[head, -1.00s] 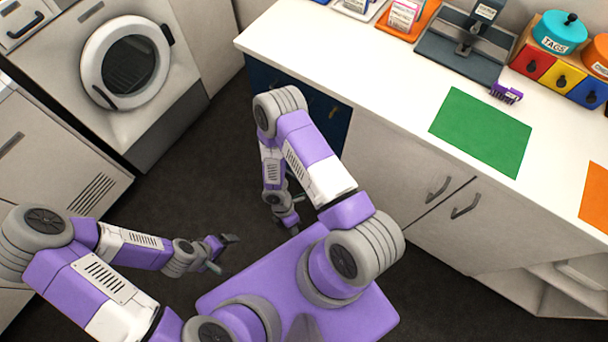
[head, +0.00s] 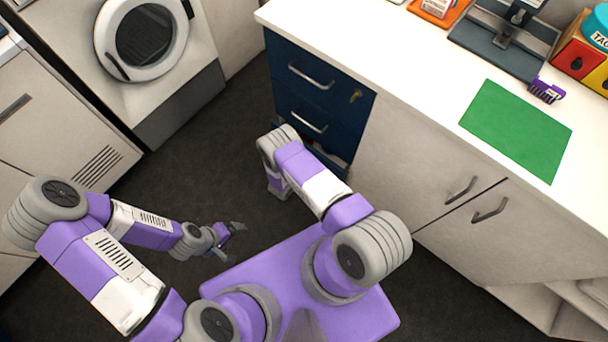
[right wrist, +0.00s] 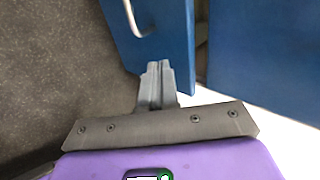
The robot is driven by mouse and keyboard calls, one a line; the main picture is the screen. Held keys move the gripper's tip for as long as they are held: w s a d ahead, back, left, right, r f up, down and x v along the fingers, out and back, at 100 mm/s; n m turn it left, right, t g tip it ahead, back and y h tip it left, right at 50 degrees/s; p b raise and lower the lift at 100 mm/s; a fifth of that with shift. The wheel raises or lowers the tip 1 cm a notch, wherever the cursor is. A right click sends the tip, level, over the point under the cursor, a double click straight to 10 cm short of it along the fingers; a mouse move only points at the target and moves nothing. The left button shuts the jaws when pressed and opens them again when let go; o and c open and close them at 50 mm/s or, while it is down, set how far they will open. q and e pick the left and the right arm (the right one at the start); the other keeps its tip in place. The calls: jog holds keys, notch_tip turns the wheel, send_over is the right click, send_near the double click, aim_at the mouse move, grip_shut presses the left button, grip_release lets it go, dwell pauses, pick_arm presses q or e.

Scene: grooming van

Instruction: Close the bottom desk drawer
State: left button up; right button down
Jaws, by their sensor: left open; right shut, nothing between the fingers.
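The blue desk drawer unit (head: 318,95) stands under the left end of the white counter in the head view. Its upper two drawers look flush. The bottom drawer (head: 325,158) is mostly hidden behind my right arm; it seems to stand out, with pale contents showing. In the right wrist view a blue drawer front (right wrist: 165,35) with a silver handle (right wrist: 130,18) stands apart from another blue panel (right wrist: 265,55). My right gripper (right wrist: 158,75) is shut and empty, its fingertips at or very near that front; contact is unclear. My left gripper (head: 235,238) is open and empty over the floor.
White cabinet doors (head: 440,185) adjoin the drawers on the right. A washer (head: 145,45) stands at the back left. Dark floor (head: 215,150) is clear between washer and drawers. A green mat (head: 515,130) lies on the counter.

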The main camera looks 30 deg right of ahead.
aim_at(322, 161)
jog(key=d, duration=0.2)
jog(key=w+d+f+b, duration=0.1)
jog(key=d, duration=0.1)
jog(key=w+d+f, duration=0.1)
jog(key=d, duration=0.1)
jog(key=shift+w+f+b, duration=0.1)
jog(key=shift+w+b, duration=0.15)
jog(key=shift+b, duration=0.1)
pick_arm(q)
notch_tip(322, 161, down, 2)
jog(key=shift+f, duration=0.1)
